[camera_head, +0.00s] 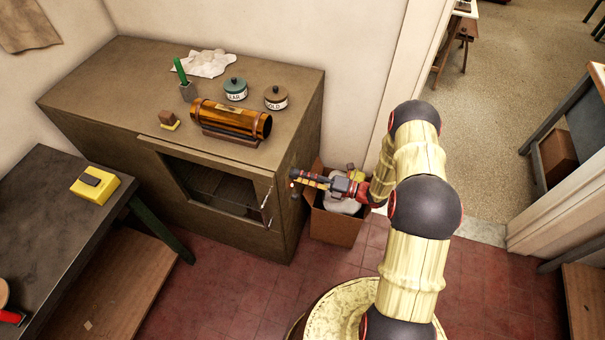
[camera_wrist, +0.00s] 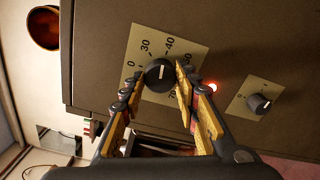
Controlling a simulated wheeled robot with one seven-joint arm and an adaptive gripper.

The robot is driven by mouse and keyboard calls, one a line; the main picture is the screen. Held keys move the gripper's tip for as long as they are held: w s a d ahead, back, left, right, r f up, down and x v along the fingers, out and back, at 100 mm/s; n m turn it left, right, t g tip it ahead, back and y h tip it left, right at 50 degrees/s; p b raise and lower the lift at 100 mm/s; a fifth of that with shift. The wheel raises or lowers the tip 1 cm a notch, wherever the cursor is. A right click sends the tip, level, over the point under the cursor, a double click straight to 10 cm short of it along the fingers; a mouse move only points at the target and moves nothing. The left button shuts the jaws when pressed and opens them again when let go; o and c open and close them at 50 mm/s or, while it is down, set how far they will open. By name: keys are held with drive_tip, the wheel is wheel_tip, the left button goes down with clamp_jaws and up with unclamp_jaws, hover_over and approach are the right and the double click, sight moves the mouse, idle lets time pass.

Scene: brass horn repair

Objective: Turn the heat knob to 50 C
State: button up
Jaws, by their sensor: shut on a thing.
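The line looks about upright in the wrist view; I cannot tell the exact setting. My gripper (camera_wrist: 157,76) has its two yellow-and-black fingers on either side of the knob, shut on it. In the head view my gripper (camera_head: 296,178) is at the right front edge of the brown oven cabinet (camera_head: 285,215); the knob is not clear there.
A second, smaller knob (camera_wrist: 259,103) and a lit red lamp (camera_wrist: 212,87) are beside the dial. A cardboard box (camera_head: 335,228) stands on the floor below my gripper. A brass cylinder (camera_head: 230,119) and jars (camera_head: 276,97) stand on the cabinet. A dark workbench (camera_head: 40,200) is at left.

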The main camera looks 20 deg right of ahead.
drive_tip(key=m+p, duration=0.2)
drive_tip(key=m, duration=0.8)
drive_tip(key=shift+f+m, duration=0.1)
drive_tip(key=shift+m, duration=0.3)
idle(0.3)
drive_tip(key=o, duration=1.1)
drive_tip(key=shift+o, duration=0.2)
drive_tip(key=shift+d, duration=0.1)
drive_tip(key=v, duration=1.2)
